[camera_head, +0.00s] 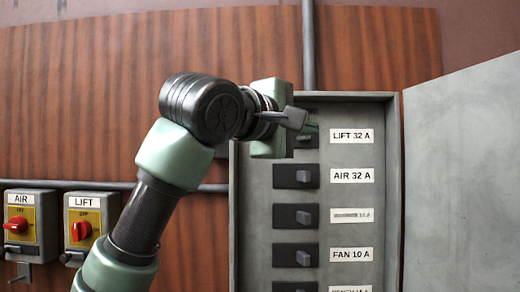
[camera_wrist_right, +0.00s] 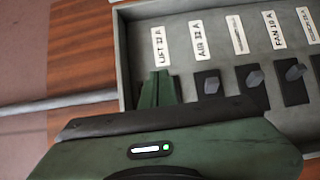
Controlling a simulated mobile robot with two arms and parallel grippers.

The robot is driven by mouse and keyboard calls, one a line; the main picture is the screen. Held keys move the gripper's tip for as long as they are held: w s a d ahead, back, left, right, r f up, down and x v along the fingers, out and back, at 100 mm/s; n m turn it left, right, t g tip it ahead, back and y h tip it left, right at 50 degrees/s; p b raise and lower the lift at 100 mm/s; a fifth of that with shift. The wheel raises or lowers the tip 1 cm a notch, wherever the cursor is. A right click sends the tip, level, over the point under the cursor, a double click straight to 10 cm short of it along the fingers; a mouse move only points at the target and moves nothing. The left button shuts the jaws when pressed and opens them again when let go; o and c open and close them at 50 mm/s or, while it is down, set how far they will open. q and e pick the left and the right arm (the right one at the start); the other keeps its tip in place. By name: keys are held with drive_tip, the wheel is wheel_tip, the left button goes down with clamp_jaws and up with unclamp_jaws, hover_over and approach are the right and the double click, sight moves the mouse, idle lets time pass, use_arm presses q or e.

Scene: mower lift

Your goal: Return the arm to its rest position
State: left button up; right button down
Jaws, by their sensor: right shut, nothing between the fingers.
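My right arm reaches up from the bottom left in the head view. My right gripper (camera_head: 308,131) is at the top row of the open grey breaker panel (camera_head: 250,220), in front of the LIFT 32 A breaker (camera_head: 306,142). Its green fingers are shut with nothing between them; they also show in the wrist view (camera_wrist_right: 158,88), just below the LIFT 32 A label (camera_wrist_right: 160,46). The gripper hides most of that breaker, so its lever position cannot be told. Whether the fingers touch it is unclear. My left gripper is not in view.
Below are the AIR 32 A breaker (camera_head: 297,175) and several others. The panel door (camera_head: 462,180) stands open at the right. AIR (camera_head: 17,225) and LIFT (camera_head: 83,228) switch boxes with red knobs are on the wall at the left. A conduit (camera_head: 309,45) runs above the panel.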

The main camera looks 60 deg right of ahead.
drive_tip(key=shift+s+a+r, duration=0.1)
drive_tip(key=shift+s+a, duration=0.05)
drive_tip(key=shift+a, duration=0.05)
